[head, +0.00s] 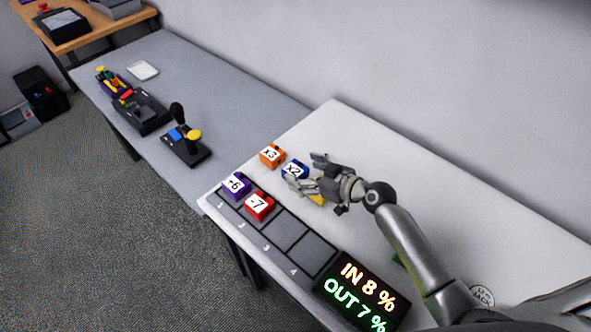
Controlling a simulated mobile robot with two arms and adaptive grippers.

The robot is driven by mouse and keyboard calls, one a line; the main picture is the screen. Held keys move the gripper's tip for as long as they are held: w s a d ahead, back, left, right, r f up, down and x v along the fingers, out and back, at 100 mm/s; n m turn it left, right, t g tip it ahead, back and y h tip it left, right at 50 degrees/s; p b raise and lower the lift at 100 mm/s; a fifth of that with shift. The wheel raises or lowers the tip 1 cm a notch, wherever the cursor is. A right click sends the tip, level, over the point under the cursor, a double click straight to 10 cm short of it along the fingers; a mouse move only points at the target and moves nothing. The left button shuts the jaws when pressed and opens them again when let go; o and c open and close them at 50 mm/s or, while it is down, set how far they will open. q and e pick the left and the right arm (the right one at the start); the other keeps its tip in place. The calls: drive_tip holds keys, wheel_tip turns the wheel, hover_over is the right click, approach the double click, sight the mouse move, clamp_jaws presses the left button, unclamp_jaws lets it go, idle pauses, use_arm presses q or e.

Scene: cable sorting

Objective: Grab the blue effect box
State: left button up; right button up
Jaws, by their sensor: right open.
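The blue effect box (293,170), marked "x2", sits on the white table behind the slot board, to the right of the orange box. My right gripper (306,172) is open, with its fingers around or just above the blue box and hiding part of it. I cannot tell whether the fingers touch it. An orange box (271,155) marked "x3" stands just left of it. A yellow box (317,199) is mostly hidden under my right gripper. My left gripper does not show.
The slot board (287,232) holds a purple box (236,186) and a red box (259,205) in its left slots; its right slots are empty. A display (362,292) reads "IN 8 %, OUT 7 %". A grey table (215,90) with joystick devices (186,145) adjoins at left.

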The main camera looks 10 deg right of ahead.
drive_tip(key=shift+x, duration=1)
drive_tip(key=shift+w+a+f, duration=0.1)
drive_tip(key=shift+w+a, duration=0.1)
drive_tip(key=shift+w, duration=0.05)
drive_tip(key=c, duration=0.8)
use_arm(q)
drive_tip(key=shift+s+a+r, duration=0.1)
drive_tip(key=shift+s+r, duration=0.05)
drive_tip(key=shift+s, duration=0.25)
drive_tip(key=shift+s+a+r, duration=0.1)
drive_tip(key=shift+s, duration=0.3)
use_arm(e)
drive_tip(key=c, duration=0.4)
